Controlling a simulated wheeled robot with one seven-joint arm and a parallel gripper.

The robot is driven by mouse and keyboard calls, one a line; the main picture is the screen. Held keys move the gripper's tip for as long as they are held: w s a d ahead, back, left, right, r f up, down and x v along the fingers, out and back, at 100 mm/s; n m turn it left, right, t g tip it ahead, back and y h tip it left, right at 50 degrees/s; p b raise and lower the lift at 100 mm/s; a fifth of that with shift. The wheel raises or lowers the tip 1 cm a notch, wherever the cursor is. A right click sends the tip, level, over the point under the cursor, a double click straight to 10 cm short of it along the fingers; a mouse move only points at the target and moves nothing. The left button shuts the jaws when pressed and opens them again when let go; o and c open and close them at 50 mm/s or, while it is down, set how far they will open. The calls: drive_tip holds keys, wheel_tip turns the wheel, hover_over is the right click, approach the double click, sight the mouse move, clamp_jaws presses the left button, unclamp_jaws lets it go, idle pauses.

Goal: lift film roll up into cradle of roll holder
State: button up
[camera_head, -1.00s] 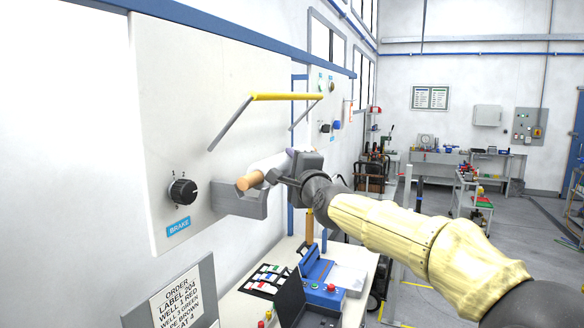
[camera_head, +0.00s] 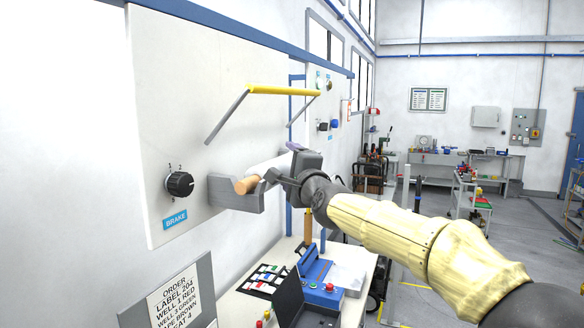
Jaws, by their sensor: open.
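The film roll (camera_head: 266,167) is white with a brown core end (camera_head: 246,185) that points toward me. The grey roll holder (camera_head: 237,194) sticks out from the white wall panel, and the core end lies at its cradle arm. Whether the far end rests in a cradle is hidden behind my gripper. My gripper (camera_head: 279,175) is at the right side of the roll, with its jaws open and close to the film. I cannot tell whether the fingers touch it.
A yellow bar (camera_head: 285,90) on two grey arms juts out above the roll. A black brake knob (camera_head: 180,185) is on the panel at the left. Below is a bench (camera_head: 246,301) with a blue device (camera_head: 318,280). A sign (camera_head: 172,300) stands at the lower left.

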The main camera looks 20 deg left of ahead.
drive_tip(key=shift+s+d+f+b, duration=0.15)
drive_tip(key=shift+f+b, duration=0.15)
drive_tip(key=shift+f, duration=0.15)
drive_tip(key=shift+s+d+f+b, duration=0.1)
drive_tip(key=shift+f+b, duration=0.15)
drive_tip(key=shift+f, duration=0.15)
drive_tip(key=r+b+v, duration=0.2)
drive_tip(key=b+v, duration=1.4)
drive_tip(key=b, duration=0.2)
drive_tip(key=shift+s+d+f, duration=0.2)
drive_tip(key=shift+s+f, duration=0.1)
drive_tip(key=shift+f, duration=0.05)
idle(0.5)
